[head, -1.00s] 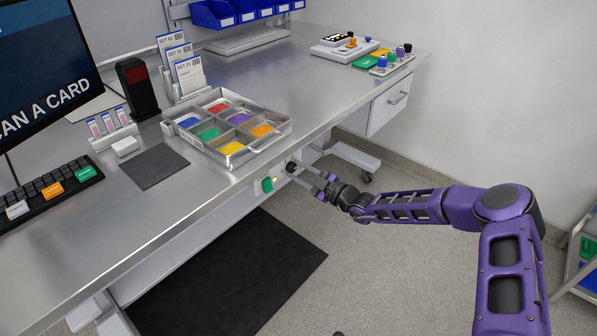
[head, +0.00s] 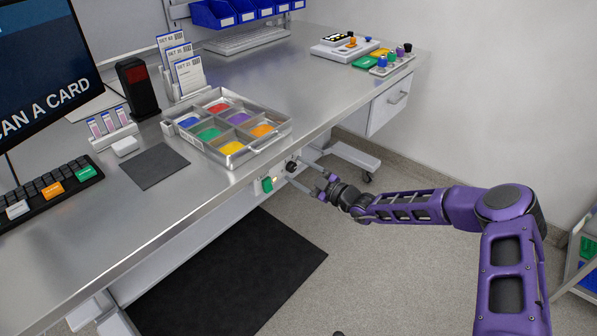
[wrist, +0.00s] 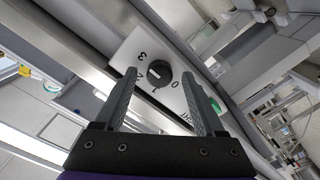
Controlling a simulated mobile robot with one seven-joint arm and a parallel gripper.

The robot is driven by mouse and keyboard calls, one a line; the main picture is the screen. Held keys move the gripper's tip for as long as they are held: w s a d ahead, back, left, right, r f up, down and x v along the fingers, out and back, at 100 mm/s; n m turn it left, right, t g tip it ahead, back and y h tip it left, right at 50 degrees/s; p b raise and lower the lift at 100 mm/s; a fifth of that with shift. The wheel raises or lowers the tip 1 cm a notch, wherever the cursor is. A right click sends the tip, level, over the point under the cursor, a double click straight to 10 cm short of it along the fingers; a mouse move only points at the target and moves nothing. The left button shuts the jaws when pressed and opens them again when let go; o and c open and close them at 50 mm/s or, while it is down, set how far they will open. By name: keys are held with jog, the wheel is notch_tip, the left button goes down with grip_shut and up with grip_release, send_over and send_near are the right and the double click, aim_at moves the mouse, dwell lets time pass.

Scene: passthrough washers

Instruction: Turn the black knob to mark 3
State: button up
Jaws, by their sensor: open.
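The black knob (wrist: 158,73) sits on a light plate (wrist: 126,50) with printed marks 0, 1, 2 and 3, under the desk's front edge. Its pale pointer line faces the left or lower left of the wrist view, on the side of marks 1 and 2; the exact mark is hard to tell. The knob also shows small in the head view (head: 291,166). My gripper (head: 306,178) is open and empty in front of it. In the wrist view the fingers (wrist: 158,80) stand on either side of the knob, apart from it.
A green button (head: 267,185) sits on the desk front left of the knob. A metal tray (head: 224,160) with coloured compartments stands on the desk above. A black mat (head: 245,270) lies on the floor; the floor right of it is clear.

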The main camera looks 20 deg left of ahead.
jog(key=p+v, duration=0.1)
jog(key=v, duration=1.6)
jog(key=shift+s+d, duration=0.1)
